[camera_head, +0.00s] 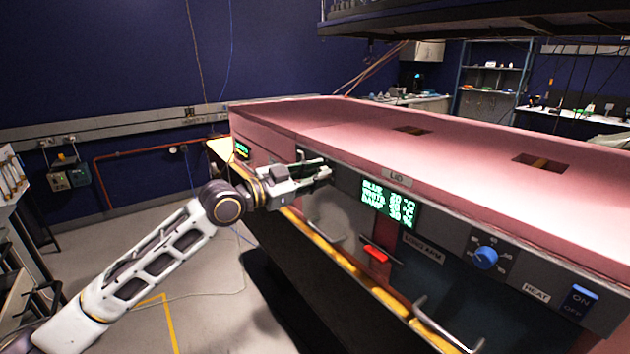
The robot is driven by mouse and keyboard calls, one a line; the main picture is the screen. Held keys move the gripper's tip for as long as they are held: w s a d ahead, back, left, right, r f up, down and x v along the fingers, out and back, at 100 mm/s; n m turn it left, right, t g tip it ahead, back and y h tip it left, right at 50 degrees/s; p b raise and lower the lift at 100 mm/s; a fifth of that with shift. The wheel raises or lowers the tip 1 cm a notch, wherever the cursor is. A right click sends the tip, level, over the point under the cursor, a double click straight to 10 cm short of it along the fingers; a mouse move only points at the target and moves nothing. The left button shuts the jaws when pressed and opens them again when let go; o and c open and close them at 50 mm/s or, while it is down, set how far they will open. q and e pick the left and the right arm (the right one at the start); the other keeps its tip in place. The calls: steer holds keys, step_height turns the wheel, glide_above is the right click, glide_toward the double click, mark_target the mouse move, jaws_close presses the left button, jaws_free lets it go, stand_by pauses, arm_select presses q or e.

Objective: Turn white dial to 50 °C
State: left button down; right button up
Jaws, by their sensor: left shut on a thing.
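My left gripper (322,171) reaches the left part of the grey front panel of the pink foam enclosure (440,172). A black display (389,203) right of the gripper shows three green lines; the digits are too blurred to read surely. A blue dial (486,257) sits farther right on the same panel. My right gripper is out of view.
Metal handles (448,330) stick out below the panel. The grey floor at the left is clear around my arm.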

arm_select(q)
steer(key=shift+m+p, duration=1.65)
steer(key=shift+m, duration=5.95)
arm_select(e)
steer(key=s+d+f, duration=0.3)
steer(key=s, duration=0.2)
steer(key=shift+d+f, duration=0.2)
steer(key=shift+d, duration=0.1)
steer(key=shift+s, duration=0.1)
arm_select(q)
steer(key=shift+f, duration=0.1)
